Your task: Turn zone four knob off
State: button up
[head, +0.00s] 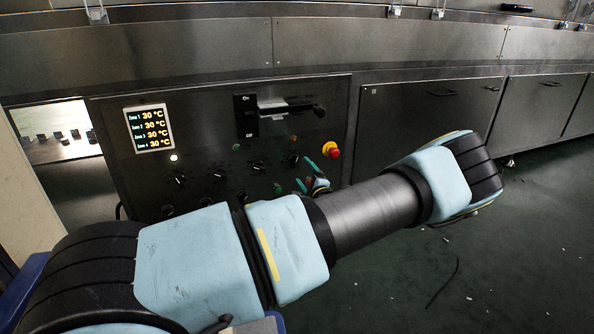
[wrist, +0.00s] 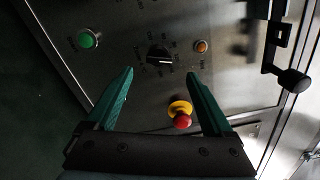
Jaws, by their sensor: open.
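A dark control panel (head: 220,130) carries several black knobs, and their labels are too small to read, so I cannot tell for sure which is zone four. One black knob (head: 294,158) at the panel's right shows left of the red stop button. In the wrist view a black knob (wrist: 160,55) with printed marks around it sits just beyond the fingertips, roughly centred between them. My gripper (head: 305,175) is open and empty, its green fingers facing the panel; it also shows in the wrist view (wrist: 160,76). The fingers appear apart from the knob.
A red and yellow stop button (wrist: 181,115) is close to the right finger. A green button (wrist: 88,39) and an amber light (wrist: 201,46) flank the knob. A black lever (wrist: 292,78) sticks out. A display (head: 150,129) reads 30 °C for several zones.

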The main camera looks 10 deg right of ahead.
aim_at(295, 162)
jog(key=w, duration=0.2)
jog(key=w+b, duration=0.1)
jog(key=w, duration=0.1)
jog(key=w+b, duration=0.1)
jog(key=w, duration=0.1)
jog(key=shift+w+a, duration=0.2)
jog(key=shift+a, duration=0.2)
jog(key=c, duration=1.4)
jog(key=shift+o, duration=0.2)
jog(key=shift+n, duration=0.3)
